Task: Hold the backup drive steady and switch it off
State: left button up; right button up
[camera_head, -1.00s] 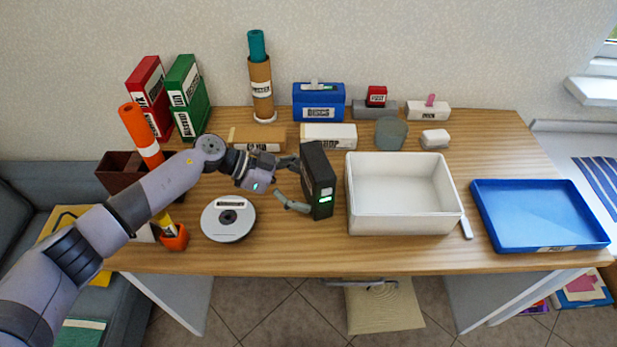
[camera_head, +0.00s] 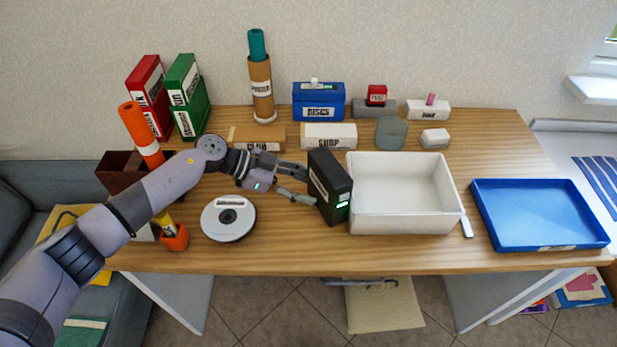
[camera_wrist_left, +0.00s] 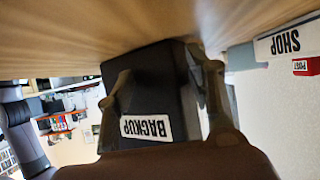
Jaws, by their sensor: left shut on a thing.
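The backup drive (camera_head: 331,186) is a black upright box with a green-lit patch low on its front narrow face. It stands on the wooden table just left of the white bin and looks turned. My left gripper (camera_head: 308,186) is shut on the drive from its left side. In the left wrist view, upside down, the drive (camera_wrist_left: 150,88) with its white BACKUP label lies between the two fingers of my left gripper (camera_wrist_left: 165,85). The switch cannot be made out clearly. My right gripper is not in view.
The white bin (camera_head: 355,215) is close on the drive's right, and a blue tray (camera_head: 540,247) lies at the far right. A round white disc device (camera_head: 228,232) sits below my left forearm. Boxes, including one marked SHOP (camera_head: 329,135), line the back. Table in front of the drive is clear.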

pick_arm(q)
grip_shut()
dwell(0.3)
jog(key=o, duration=0.6)
grip_release()
dwell(0.3)
